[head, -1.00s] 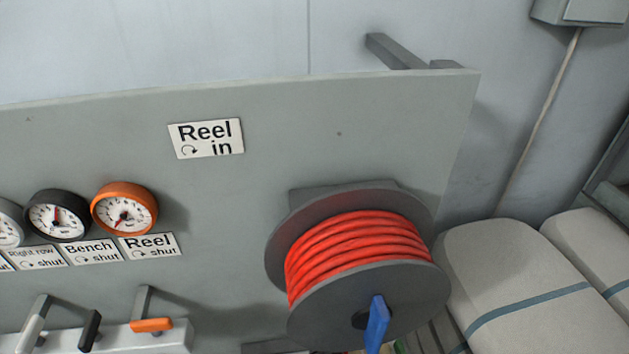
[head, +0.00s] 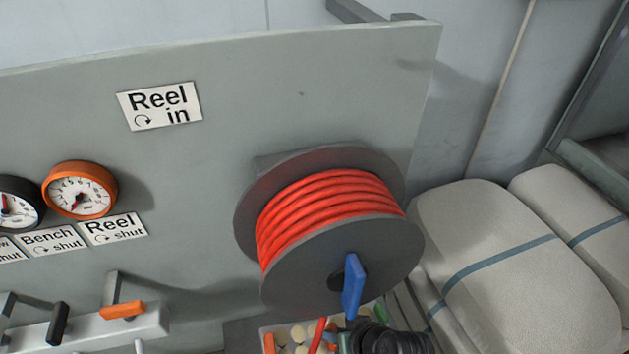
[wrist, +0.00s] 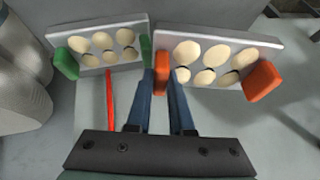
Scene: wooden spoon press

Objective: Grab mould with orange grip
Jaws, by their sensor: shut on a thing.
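The mould with orange grips (wrist: 223,40) is a pale grey block with several cream oval hollows or pieces, on the right in the wrist view. An orange grip (wrist: 262,82) sits at its right end. My gripper (wrist: 162,84) is shut on its left orange grip (wrist: 161,97), one blue finger on each side. In the head view the mould's cream ovals (head: 298,334) show at the bottom edge, partly cut off.
A similar mould with green grips (wrist: 97,30) stands close to the left of my fingers. White padded bundles (head: 520,260) lie right.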

